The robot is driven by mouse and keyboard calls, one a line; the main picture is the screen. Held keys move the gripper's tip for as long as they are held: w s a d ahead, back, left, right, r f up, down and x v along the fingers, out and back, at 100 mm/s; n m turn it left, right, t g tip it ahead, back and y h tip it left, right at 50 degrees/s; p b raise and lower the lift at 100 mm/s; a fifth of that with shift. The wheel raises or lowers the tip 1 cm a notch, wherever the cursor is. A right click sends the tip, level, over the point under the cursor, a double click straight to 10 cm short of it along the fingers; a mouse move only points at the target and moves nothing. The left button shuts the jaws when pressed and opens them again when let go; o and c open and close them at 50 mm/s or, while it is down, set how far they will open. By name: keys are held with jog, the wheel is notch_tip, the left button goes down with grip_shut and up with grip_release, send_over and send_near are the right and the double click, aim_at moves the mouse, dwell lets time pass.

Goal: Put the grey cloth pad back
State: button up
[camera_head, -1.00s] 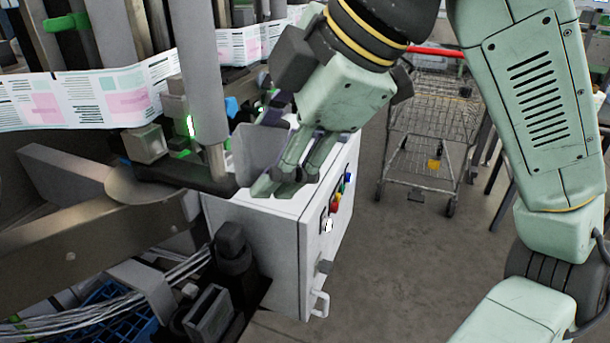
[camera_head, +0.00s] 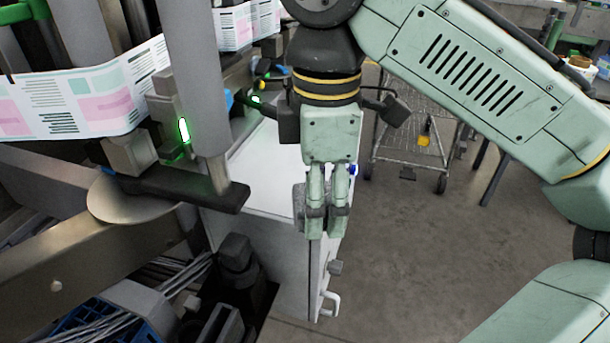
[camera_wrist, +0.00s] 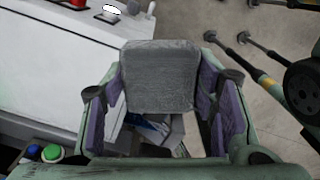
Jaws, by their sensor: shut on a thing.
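The grey cloth pad (camera_wrist: 160,78) is between the fingers of my gripper (camera_wrist: 163,105) in the wrist view, a flat rounded rectangle. In the head view my gripper (camera_head: 327,222) points down at the right edge of the white cabinet (camera_head: 262,170), shut on the pad. A grey sliver of the pad (camera_head: 299,205) shows left of the fingers; the rest is hidden behind them. I cannot tell whether the pad touches the cabinet.
The printed label web (camera_head: 80,98) and a grey roller post (camera_head: 195,80) stand at the left. A dark bar (camera_head: 190,192) juts out over the cabinet's near left. A wire cart (camera_head: 410,140) is behind at the right. The floor (camera_head: 400,270) right of the cabinet is clear.

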jog(key=w, duration=0.2)
jog(key=w+a, duration=0.1)
jog(key=w, duration=0.2)
jog(key=w+p, duration=0.1)
jog(key=w, duration=0.1)
jog(key=shift+w+a+f, duration=0.25)
jog(key=shift+a+f, duration=0.05)
jog(key=shift+a, duration=0.05)
jog(key=f, duration=0.1)
jog(key=w+f+p, duration=0.1)
jog(key=f, duration=0.1)
jog(key=shift+w+a+f, duration=0.1)
jog(key=shift+w, duration=0.05)
jog(key=shift+f, duration=0.25)
jog(key=shift+f, duration=0.15)
jog(key=o, duration=1)
notch_tip(320, 180, up, 12)
jog(key=shift+r, duration=0.2)
